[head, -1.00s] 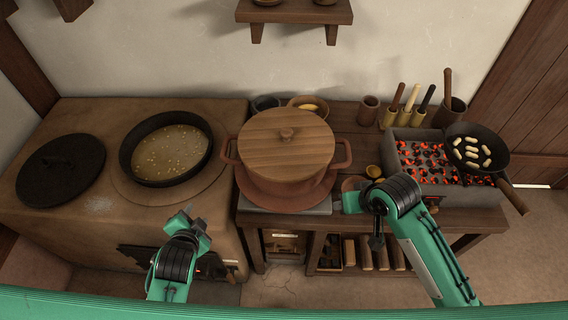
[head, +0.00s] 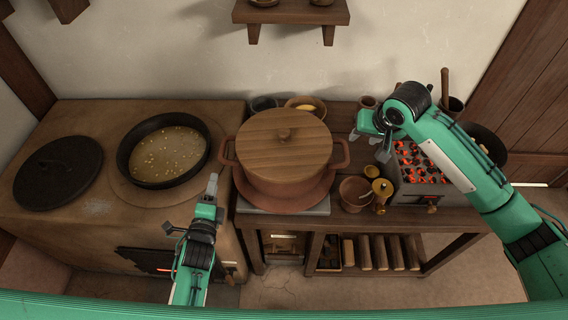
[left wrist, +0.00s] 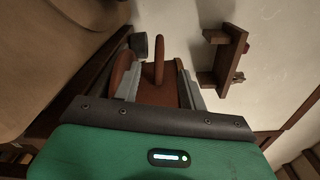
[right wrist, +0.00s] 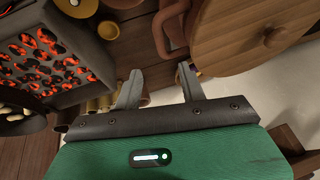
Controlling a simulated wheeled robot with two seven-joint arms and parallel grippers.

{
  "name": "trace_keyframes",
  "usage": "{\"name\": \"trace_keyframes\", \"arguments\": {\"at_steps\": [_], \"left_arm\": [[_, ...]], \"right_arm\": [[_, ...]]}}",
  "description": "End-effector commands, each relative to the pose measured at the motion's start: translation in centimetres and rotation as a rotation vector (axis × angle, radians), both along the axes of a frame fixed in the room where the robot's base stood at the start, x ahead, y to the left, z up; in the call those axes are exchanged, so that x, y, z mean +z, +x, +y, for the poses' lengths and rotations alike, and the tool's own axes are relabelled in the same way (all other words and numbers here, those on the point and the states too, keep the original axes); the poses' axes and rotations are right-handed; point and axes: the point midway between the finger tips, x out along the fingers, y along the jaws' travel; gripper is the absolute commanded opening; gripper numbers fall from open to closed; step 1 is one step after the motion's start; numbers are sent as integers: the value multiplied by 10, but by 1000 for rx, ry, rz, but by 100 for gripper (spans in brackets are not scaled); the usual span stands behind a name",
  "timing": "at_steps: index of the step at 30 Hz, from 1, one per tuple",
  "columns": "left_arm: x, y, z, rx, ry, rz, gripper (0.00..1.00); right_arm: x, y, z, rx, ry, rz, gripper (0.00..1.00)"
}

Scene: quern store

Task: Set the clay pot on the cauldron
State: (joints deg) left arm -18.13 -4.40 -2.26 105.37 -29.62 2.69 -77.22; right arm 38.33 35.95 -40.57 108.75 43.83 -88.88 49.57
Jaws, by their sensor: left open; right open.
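The clay pot (head: 275,186) is terracotta with two side handles and a wooden lid (head: 284,143). It stands upright on a terracotta dish on a grey slab. The dark cauldron (head: 126,168), holding pale liquid with floating bits, sits in the stove to its left. My left gripper (head: 207,200) is open and empty, in front and left of the pot; a pot handle (left wrist: 159,60) shows between its fingers in the left wrist view. My right gripper (head: 368,146) is open and empty, right of the pot; the right handle (right wrist: 162,34) shows beyond its fingers in the right wrist view.
A black lid (head: 57,173) lies on the stove's left. A brazier of glowing coals (head: 421,163), partly behind my right arm, stands right. Small cups (head: 353,190) sit between pot and brazier. A bowl (head: 306,104) stands behind the pot. A wall shelf (head: 290,14) hangs above.

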Motion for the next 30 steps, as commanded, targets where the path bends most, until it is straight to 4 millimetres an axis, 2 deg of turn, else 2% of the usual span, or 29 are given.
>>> {"name": "trace_keyframes", "arguments": {"at_steps": [8, 24, 30], "left_arm": [[0, 10, 0, 0, -1, 0, 42], [0, 99, -3, 1, -3, 1, 42], [0, 125, -4, 1, -2, 1, 42]], "right_arm": [[-9, 4, 2, 1, 1, 1, 41], [-90, 37, 16, 0, -1, 2, 41], [-113, 48, 20, 0, 0, 2, 41]]}}
